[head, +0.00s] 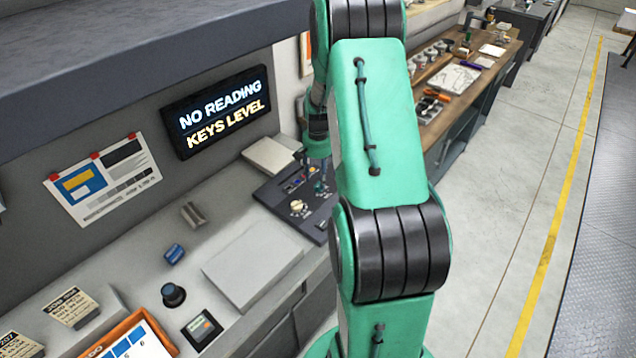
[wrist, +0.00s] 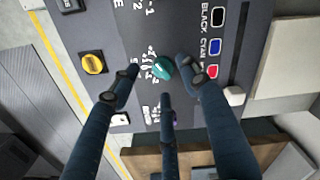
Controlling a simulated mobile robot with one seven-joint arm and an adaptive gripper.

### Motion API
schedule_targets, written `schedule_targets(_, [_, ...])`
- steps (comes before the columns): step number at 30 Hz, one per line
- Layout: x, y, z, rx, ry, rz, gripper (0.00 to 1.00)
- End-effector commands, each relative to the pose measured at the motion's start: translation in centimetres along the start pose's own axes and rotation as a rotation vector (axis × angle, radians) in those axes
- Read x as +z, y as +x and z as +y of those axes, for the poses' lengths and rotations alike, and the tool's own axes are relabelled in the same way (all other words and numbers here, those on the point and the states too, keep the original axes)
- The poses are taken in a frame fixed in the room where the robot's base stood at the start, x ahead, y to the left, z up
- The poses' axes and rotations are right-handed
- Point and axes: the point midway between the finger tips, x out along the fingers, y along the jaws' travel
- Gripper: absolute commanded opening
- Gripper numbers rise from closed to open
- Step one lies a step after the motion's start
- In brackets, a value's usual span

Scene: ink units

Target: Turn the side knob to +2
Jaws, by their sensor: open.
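In the wrist view a green knob (wrist: 163,67) stands on the dark control panel (wrist: 125,25), with white scale marks beside it and "-1" and "-2" printed above. I cannot tell its exact setting. My gripper (wrist: 160,78) is open, its three fingers spread around the green knob, with no clear contact visible. In the head view the panel (head: 268,198) lies on the bench under my gripper (head: 318,178), and my arm hides part of it.
A yellow knob (wrist: 93,63) is left of the fingers. Black, blue and red keys (wrist: 215,47) with colour labels are on the right, near a pale block (wrist: 234,96). A wall display (head: 222,110) reads "NO READING KEYS LEVEL". A pale plate (head: 252,264) lies on the bench.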

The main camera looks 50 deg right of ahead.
Motion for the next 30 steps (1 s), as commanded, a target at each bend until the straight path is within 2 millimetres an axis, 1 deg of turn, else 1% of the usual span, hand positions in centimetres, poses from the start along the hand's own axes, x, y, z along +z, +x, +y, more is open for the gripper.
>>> schedule_targets(1, [0.0, -1.0, 0.0, -0.001, 0.0, 0.002, 0.46])
schedule_targets(6, [0.0, -3.8, 0.0, -0.001, 0.0, 0.002, 0.46])
schedule_targets(13, [0.1, -6.5, 0.0, 0.0, 0.0, -0.002, 0.46])
schedule_targets(18, [0.2, -7.4, 0.0, 0.0, 0.0, -0.004, 0.46])
schedule_targets(30, [0.1, -7.7, 0.0, 0.0, 0.008, -0.003, 0.46])
